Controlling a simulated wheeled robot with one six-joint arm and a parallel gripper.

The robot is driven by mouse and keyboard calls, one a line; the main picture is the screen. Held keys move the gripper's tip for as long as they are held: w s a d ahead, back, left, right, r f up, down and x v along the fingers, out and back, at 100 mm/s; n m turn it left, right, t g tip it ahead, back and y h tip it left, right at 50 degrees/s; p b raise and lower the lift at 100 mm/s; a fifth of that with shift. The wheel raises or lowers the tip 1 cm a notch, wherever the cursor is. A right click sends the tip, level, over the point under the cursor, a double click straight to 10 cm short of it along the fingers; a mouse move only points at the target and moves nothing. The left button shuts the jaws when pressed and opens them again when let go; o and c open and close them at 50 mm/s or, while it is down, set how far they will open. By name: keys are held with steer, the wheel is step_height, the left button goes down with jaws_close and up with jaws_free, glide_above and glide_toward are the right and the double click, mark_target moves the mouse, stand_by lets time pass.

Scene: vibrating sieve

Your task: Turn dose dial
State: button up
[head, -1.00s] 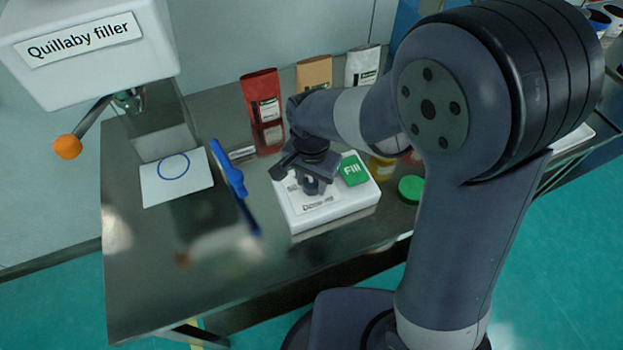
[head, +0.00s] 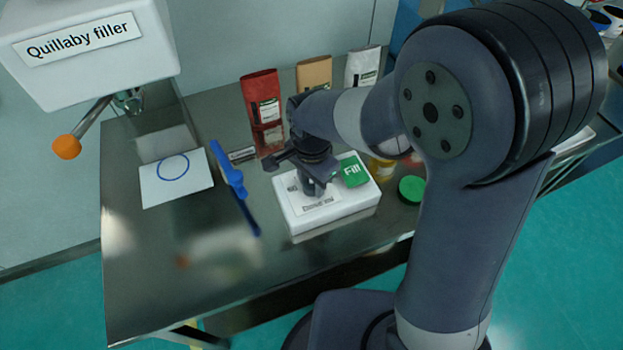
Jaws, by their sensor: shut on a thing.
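The white control box (head: 330,217) lies on the steel bench, with a printed label (head: 318,205) on its top and a green Fill button (head: 354,171) at its right. My gripper (head: 314,187) points down over the box's top, left of the Fill button. It is shut on the dose dial, which is mostly hidden beneath the fingers and the gripper body. I cannot read the dial's setting.
The Quillaby filler (head: 85,45) with an orange-knobbed lever (head: 67,147) stands at left. A white card with a blue circle (head: 172,180) and a blue tool (head: 232,180) lie on the bench. Red, brown and white pouches (head: 263,97) stand behind. A green lid (head: 411,189) is right of the box.

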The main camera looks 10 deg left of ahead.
mark_target(311, 182)
steer(key=o, duration=1)
step_height(311, 182, up, 11)
steer(key=shift+f, duration=0.1)
step_height(311, 182, down, 10)
steer(key=shift+f, duration=0.45)
stand_by(0.3)
